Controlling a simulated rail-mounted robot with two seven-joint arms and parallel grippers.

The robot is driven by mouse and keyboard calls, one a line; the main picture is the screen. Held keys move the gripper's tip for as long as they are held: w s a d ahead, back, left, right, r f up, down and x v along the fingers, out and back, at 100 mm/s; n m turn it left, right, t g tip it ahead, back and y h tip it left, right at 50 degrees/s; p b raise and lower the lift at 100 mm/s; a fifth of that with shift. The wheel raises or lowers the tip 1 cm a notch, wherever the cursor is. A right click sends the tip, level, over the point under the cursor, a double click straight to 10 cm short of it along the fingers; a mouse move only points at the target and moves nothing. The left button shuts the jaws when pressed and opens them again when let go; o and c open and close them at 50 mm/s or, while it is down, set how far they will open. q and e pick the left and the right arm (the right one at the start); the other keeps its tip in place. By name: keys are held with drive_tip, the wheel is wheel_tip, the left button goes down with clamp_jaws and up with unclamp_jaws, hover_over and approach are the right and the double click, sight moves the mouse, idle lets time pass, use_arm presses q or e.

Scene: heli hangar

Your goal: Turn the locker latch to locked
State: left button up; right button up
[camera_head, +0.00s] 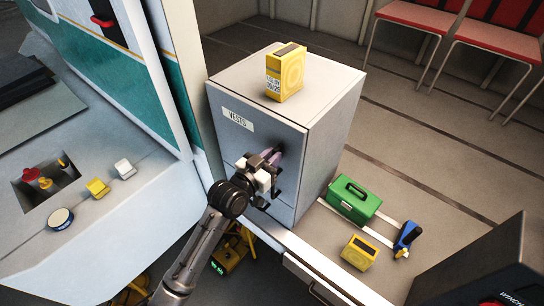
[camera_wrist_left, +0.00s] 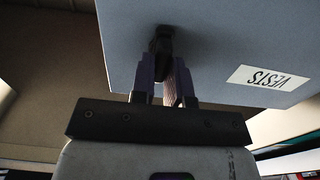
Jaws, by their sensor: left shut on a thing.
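The grey locker (camera_head: 322,118) stands in the middle of the head view, with a "VESTS" label (camera_head: 237,119) on its front door. The label also shows upside down in the wrist view (camera_wrist_left: 269,78). My left gripper (camera_head: 270,157) is at the door front, below and right of the label. In the wrist view its two fingers (camera_wrist_left: 166,82) are shut on the dark latch (camera_wrist_left: 160,46), one on each side. The gripper hides most of the latch in the head view, and I cannot tell its exact angle. My right gripper is not in view.
A yellow box (camera_head: 285,72) stands on the locker top. A green case (camera_head: 353,199), another yellow box (camera_head: 359,252) and a blue tool (camera_head: 407,236) lie to the right. A white console with knobs (camera_head: 97,187) is at left. Red seats (camera_head: 420,16) stand behind.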

use_arm(q)
drive_tip(key=shift+n, duration=0.3)
clamp_jaws()
drive_tip(key=n+p, duration=0.1)
drive_tip(key=n, duration=0.3)
drive_tip(key=shift+w+a+n, duration=0.1)
drive_tip(key=shift+n, duration=0.2)
drive_tip(key=n+p, duration=0.1)
drive_tip(key=n, duration=0.3)
drive_tip(key=shift+n+p, duration=0.3)
drive_tip(key=shift+p, duration=0.1)
drive_tip(key=n, duration=0.3)
drive_tip(key=shift+f+n, duration=0.1)
drive_tip(key=shift+n, duration=0.2)
drive_tip(key=shift+a+f+n+p, duration=0.1)
drive_tip(key=shift+n+p, duration=0.2)
drive_tip(key=shift+n, duration=1.9)
drive_tip(key=o, duration=0.7)
unclamp_jaws()
